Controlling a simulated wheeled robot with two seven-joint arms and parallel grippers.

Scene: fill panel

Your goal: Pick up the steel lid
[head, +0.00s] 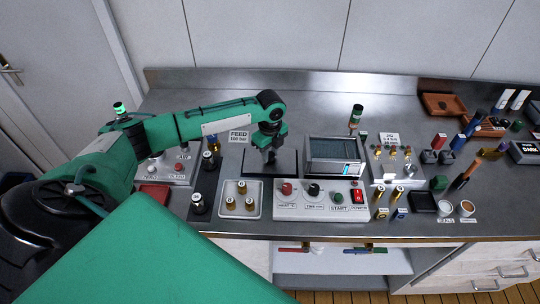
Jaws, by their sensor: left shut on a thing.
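My left gripper (270,158) points down over a black plate (256,163) near the middle of the steel bench. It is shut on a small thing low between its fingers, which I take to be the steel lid. The fingers and the dark plate hide most of that thing, so its shape and whether it touches the plate cannot be told. My right gripper is not in view.
A display box (335,150) stands close right of the gripper. A control panel (320,203) with knobs and a red switch lies in front. A tray of brass fittings (240,200) is front left. Dark cylinders (208,160) stand left. The bench's right side is crowded.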

